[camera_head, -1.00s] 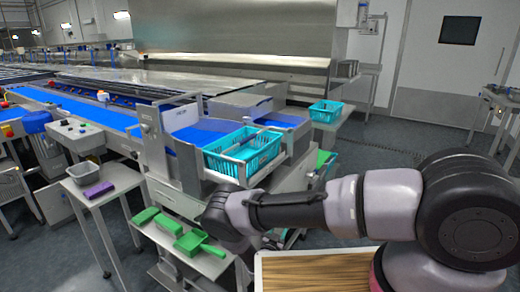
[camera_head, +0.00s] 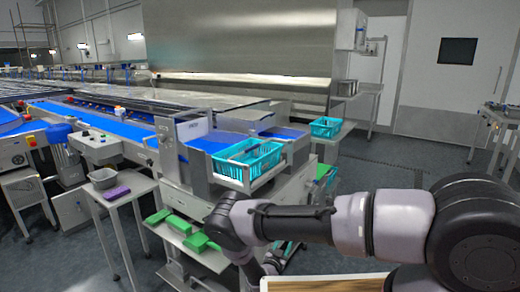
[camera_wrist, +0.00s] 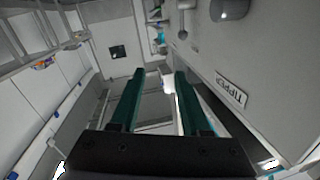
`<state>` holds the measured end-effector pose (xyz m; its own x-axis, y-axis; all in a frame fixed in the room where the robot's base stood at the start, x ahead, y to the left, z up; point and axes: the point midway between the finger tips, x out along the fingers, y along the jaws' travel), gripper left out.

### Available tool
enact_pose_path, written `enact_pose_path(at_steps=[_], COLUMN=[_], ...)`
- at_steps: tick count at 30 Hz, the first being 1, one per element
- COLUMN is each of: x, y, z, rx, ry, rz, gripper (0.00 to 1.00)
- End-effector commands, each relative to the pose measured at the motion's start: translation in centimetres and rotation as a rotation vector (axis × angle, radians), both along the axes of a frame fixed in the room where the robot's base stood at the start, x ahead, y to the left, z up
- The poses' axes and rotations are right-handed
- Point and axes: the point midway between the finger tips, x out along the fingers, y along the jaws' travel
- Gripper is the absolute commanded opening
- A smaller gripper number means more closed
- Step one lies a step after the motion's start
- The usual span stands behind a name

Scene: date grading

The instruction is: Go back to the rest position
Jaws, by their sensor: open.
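My gripper (camera_wrist: 160,76) is open in the wrist view, with two dark teal fingers apart and nothing held between them. In the head view my arm reaches in from the right and bends downward at the wrist, in front of the grading machine. The fingers cannot be made out clearly there. The wrist view looks along a grey panel with a TIPPER sign (camera_wrist: 231,90) toward a pale wall with a small dark window (camera_wrist: 118,51).
A turquoise crate (camera_head: 234,172) sits at the machine's end, just beyond my arm. Another turquoise crate (camera_head: 325,127) stands farther back. Green objects (camera_head: 197,242) lie on a low shelf left of my wrist. A side table holds a grey tub (camera_head: 103,178) and purple block (camera_head: 117,193). Floor is open at right.

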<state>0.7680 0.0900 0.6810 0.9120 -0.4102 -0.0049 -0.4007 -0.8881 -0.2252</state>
Motion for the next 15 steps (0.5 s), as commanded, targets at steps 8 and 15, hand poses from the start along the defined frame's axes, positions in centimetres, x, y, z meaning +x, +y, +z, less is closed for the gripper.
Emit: enact_pose_path(at_steps=[8,15], x=[2.7,6.3], y=[1.3,2.6], z=[3.0,7.9], rx=[0.097,0.24], ry=[0.058,0.147], rz=[-0.036,-0.068], gripper=[0.46,0.46])
